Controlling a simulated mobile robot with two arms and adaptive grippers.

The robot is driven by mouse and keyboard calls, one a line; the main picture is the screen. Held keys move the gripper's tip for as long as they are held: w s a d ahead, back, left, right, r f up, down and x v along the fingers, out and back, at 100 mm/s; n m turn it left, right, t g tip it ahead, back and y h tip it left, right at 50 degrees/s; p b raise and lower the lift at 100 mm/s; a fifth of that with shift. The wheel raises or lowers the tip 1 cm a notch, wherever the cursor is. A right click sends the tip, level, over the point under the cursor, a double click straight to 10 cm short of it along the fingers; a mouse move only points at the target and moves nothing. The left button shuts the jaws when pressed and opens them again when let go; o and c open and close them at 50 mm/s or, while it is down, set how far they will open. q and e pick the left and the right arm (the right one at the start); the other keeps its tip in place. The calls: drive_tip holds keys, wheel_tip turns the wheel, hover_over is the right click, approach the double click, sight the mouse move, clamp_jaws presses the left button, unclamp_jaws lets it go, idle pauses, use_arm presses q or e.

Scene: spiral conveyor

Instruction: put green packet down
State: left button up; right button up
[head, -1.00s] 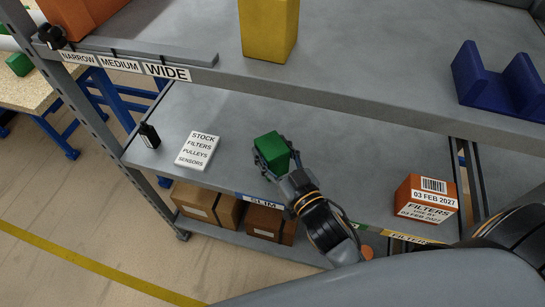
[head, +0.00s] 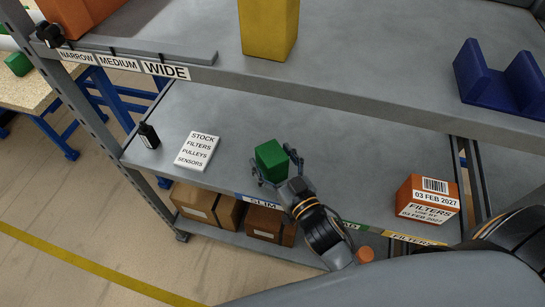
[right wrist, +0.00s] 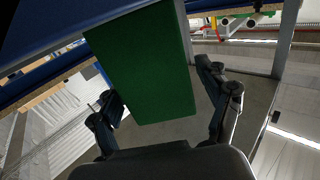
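The green packet (head: 271,160) is a small plain green block at the middle shelf, near its front edge, above the SLIM label (head: 264,199). It appears to rest on the shelf, though its underside is hidden. My right gripper (head: 277,169) is open around it, with a finger spread to each side. In the right wrist view, the packet (right wrist: 143,65) stands between the parted fingers (right wrist: 168,105), with a clear gap on the right side. My left gripper is not in view.
An orange filter box (head: 428,199) stands farther right on the same shelf. A white stock sign (head: 198,151) and a small black bottle (head: 149,136) are at left. The upper shelf (head: 350,75) overhangs behind, holding a yellow block (head: 268,28) and a blue holder (head: 503,82).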

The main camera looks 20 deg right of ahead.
drive_tip(key=shift+r, duration=0.2)
drive_tip(key=s, duration=0.3)
drive_tip(key=s+d, duration=0.1)
drive_tip(key=s, duration=0.3)
drive_tip(key=s+d+b, duration=0.1)
drive_tip(key=s, duration=0.2)
drive_tip(key=shift+s+f, duration=0.1)
drive_tip(key=shift+s, duration=0.05)
drive_tip(key=shift+s+d, duration=0.15)
drive_tip(key=shift+s, duration=0.65)
